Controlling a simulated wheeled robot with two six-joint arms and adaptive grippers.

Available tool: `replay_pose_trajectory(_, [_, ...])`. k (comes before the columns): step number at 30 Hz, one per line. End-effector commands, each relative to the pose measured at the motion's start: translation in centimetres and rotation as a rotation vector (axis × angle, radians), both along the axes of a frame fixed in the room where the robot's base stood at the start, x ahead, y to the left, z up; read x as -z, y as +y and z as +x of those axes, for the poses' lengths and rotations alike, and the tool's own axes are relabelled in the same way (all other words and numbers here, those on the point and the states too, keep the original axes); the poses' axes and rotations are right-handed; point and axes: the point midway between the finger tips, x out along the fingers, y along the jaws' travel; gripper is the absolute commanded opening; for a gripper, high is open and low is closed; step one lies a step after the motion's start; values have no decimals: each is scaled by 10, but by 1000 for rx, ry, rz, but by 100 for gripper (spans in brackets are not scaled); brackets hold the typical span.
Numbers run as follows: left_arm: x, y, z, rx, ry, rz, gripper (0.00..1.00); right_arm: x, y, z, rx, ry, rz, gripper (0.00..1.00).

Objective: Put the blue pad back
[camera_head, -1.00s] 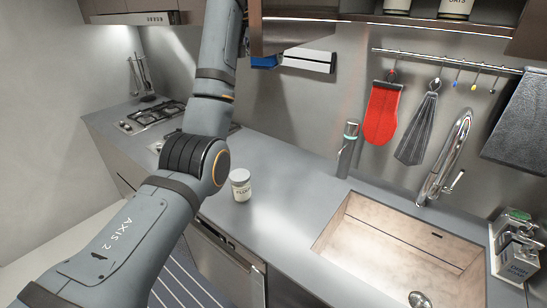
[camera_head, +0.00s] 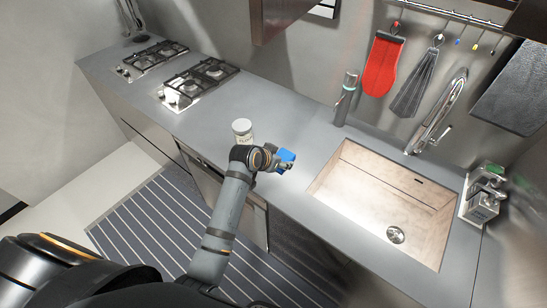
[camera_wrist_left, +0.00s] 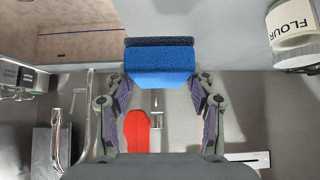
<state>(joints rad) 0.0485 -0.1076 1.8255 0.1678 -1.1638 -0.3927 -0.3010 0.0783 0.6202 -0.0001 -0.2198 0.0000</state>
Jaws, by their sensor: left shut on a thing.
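The blue pad (camera_head: 286,158) is a small soft block with a dark layer on one face. My left gripper (camera_head: 277,163) is shut on it and holds it over the counter, between the white jar and the sink. In the left wrist view the pad (camera_wrist_left: 160,68) sits between the two fingertips of my left gripper (camera_wrist_left: 161,82), and its blue face shows. In the head view the gripper partly hides the pad. My right gripper is not in view.
The sink (camera_head: 335,190) lies right of the pad. A metal caddy (camera_head: 482,203) stands beyond it. A white flour jar (camera_head: 242,130) stands close to my left gripper. A dark bottle (camera_head: 345,100) stands behind the sink. The counter (camera_head: 305,125) between jar and bottle is clear.

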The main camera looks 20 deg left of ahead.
Motion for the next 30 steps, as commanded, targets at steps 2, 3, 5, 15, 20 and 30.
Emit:
replay_pose_trajectory(2, [4, -1, -14, 0, 0, -1, 18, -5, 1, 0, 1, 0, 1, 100])
replay_pose_trajectory(3, [7, -1, -18, 1, 1, 0, 18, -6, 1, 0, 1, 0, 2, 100])
replay_pose_trajectory(5, [9, -1, -21, 1, 1, 0, 18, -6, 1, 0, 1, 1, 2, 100])
replay_pose_trajectory(15, [30, 22, 20, 0, 1, 5, 18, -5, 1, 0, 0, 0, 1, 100])
replay_pose_trajectory(20, [64, 39, 58, -1, -2, 3, 18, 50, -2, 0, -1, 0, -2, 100])
replay_pose_trajectory(30, [106, 57, 94, 1, 1, 1, 18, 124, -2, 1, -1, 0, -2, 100])
